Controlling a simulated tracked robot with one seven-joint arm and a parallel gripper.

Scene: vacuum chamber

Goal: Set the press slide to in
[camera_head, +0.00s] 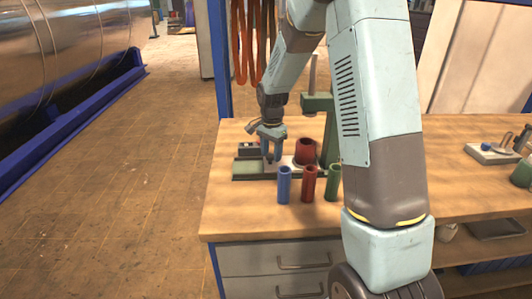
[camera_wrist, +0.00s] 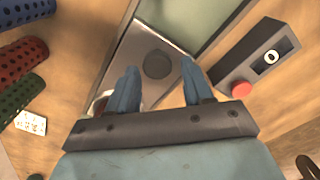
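The press is a green stand (camera_head: 326,118) on the wooden workbench, with a low base to its left. In the wrist view, what looks like its slide is a pale metal plate (camera_wrist: 136,50) with a dark round spot, beside a greenish panel (camera_wrist: 217,12). My gripper (camera_head: 271,157) points down over the base, left of the wide dark red cylinder (camera_head: 306,150). In the wrist view my gripper (camera_wrist: 157,85) has its two blue fingers apart, with the plate visible in the gap. I cannot tell whether the fingers touch it. The left finger partly hides a reddish rounded thing.
A blue tube (camera_head: 284,185), a red tube (camera_head: 308,184) and a green tube (camera_head: 333,183) stand at the bench's front. A dark control box (camera_wrist: 262,57) with a red button and display reading 0 lies right of the fingers. The bench's left end is clear.

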